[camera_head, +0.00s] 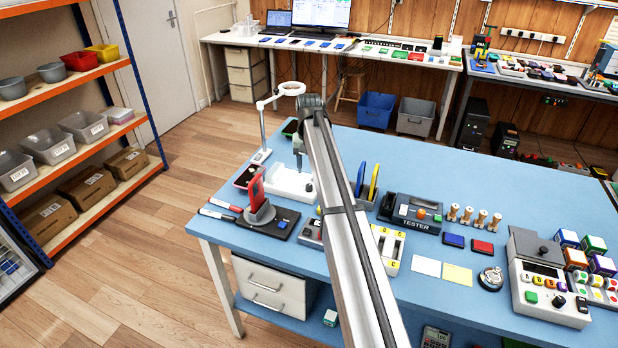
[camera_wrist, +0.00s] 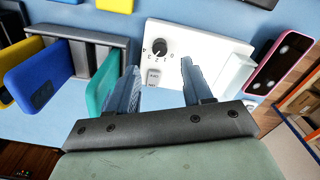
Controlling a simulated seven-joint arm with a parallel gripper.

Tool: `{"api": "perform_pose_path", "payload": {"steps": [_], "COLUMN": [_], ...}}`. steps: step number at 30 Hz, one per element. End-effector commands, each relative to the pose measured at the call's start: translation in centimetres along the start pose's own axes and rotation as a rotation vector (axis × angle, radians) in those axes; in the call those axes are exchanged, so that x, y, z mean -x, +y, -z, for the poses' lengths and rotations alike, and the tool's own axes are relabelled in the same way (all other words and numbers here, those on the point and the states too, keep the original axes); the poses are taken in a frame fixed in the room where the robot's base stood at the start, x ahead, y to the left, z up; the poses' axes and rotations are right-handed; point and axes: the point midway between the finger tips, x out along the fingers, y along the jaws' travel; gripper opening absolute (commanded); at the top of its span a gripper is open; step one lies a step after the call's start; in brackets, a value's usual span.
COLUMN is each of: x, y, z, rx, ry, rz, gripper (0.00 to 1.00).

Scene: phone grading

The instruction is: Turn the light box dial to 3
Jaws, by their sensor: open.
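The light box (camera_head: 291,183) is a low white unit on the blue table, left of the middle in the head view. Its white top (camera_wrist: 205,42) fills the upper middle of the wrist view. The dial (camera_wrist: 160,47) is a small round black knob with a pale pointer mark and printed numbers beside it; the setting is too small to read surely. A small labelled button (camera_wrist: 153,77) sits below it. My gripper (camera_wrist: 158,72) is open and empty, with its two fingers either side of the button and the dial just beyond the tips, apart from them.
A grey rack with a blue phone (camera_wrist: 38,76) and a teal phone (camera_wrist: 103,82) stands close left of my fingers. A pink-edged phone (camera_wrist: 282,62) lies to the right.

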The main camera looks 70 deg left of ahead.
Motion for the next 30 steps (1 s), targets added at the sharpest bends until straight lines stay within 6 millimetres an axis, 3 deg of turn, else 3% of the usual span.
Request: {"api": "perform_pose_path", "payload": {"steps": [3,12,30], "x": [2.5,6.3,7.1], "y": [0.0,0.0,0.0], "z": [0.1,0.1,0.0], "rx": [0.000,0.000,0.000], "ry": [0.002,0.000,0.000], "rz": [0.000,0.000,0.000], "gripper": [0.50,0.50,0.50]}}
